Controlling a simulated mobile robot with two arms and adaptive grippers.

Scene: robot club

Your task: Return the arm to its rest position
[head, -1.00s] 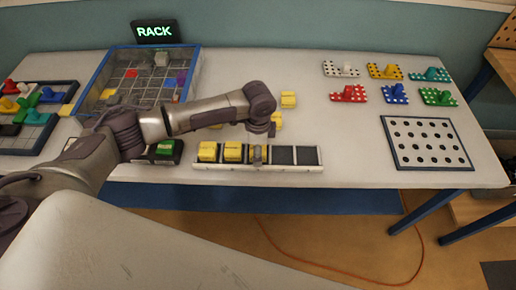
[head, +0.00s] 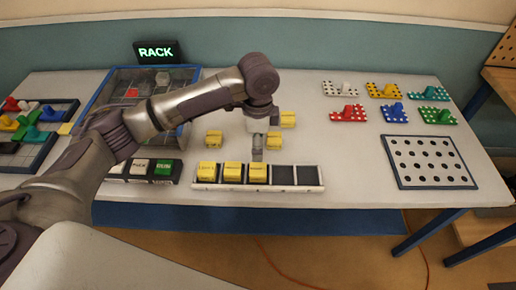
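My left arm comes in from the left and reaches over the table. Its gripper (head: 257,154) points down just behind the third yellow block (head: 257,173) in the slotted rack (head: 314,187) and looks clear of it. It is seen side-on, so whether the fingers are open cannot be told; no block shows in it. Yellow blocks fill the rack's three left slots, and the two right slots are dark and empty. My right gripper is not in view.
Loose yellow blocks (head: 214,137) (head: 274,141) (head: 288,120) lie behind the rack. A button box (head: 163,168) stands left of it, a blue-rimmed bin (head: 104,88) behind my arm. Coloured dotted pieces (head: 348,113) and a holed board (head: 431,162) are at right.

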